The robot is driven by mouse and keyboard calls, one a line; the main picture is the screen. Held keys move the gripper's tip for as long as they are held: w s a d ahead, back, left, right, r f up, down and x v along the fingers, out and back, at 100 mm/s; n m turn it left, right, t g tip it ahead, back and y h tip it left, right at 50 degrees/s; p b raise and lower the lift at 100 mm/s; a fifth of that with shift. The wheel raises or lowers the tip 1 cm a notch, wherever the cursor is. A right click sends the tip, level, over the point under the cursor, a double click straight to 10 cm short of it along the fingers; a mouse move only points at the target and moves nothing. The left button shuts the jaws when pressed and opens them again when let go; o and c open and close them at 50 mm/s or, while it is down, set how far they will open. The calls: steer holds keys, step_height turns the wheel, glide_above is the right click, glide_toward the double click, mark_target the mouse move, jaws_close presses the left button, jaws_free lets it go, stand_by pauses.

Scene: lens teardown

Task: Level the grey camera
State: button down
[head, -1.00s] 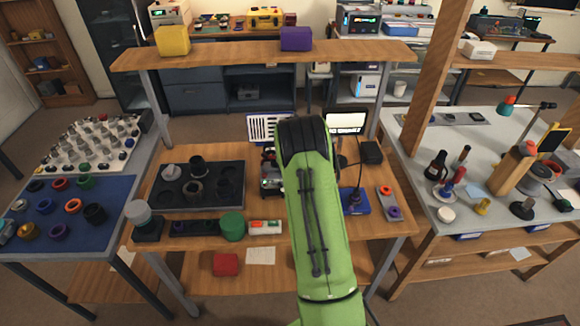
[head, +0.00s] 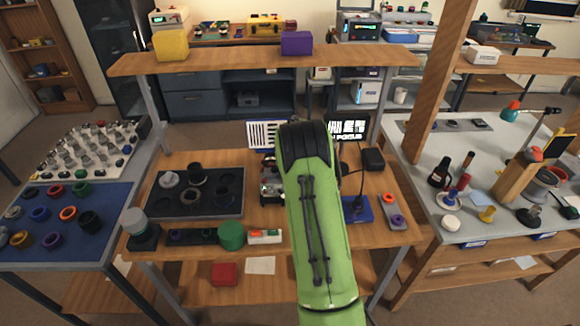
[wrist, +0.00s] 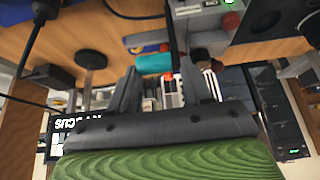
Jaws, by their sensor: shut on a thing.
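My green arm hides most of the middle of the bench in the head view. A grey boxy device (head: 271,190) with a green light shows just left of the arm; I cannot tell whether it is the grey camera. It also shows at the top of the wrist view (wrist: 210,10), with a red knob beside a dark round part (wrist: 262,18). My gripper (wrist: 162,66) points into this area in the wrist view. A teal cylinder (wrist: 153,63) with a red-orange bit beside it lies between the fingertips, and the gripper appears shut on it. The camera's tilt is hidden.
A screen (head: 347,131) behind the arm shows white text ending in "FOCUS". A dark tray (head: 200,207) stands left of the arm, with a green cylinder (head: 231,236) in front. A blue base (head: 358,210) and a grey strip (head: 391,208) stand to the right.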

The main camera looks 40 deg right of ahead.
steer(key=shift+d+r, duration=0.4)
steer(key=shift+d, duration=0.2)
steer(key=c, duration=0.8)
jaws_free()
steer(key=shift+w+f, duration=0.1)
steer(key=shift+w, duration=0.05)
steer(key=shift+o, duration=0.8)
steer(key=shift+w+d+f, duration=0.2)
steer(key=shift+d+f, duration=0.1)
steer(key=shift+s+a, duration=0.1)
steer(key=shift+a, duration=0.25)
steer(key=v, duration=1.5)
steer(key=shift+s+a+r, duration=0.2)
steer(key=shift+r, duration=0.15)
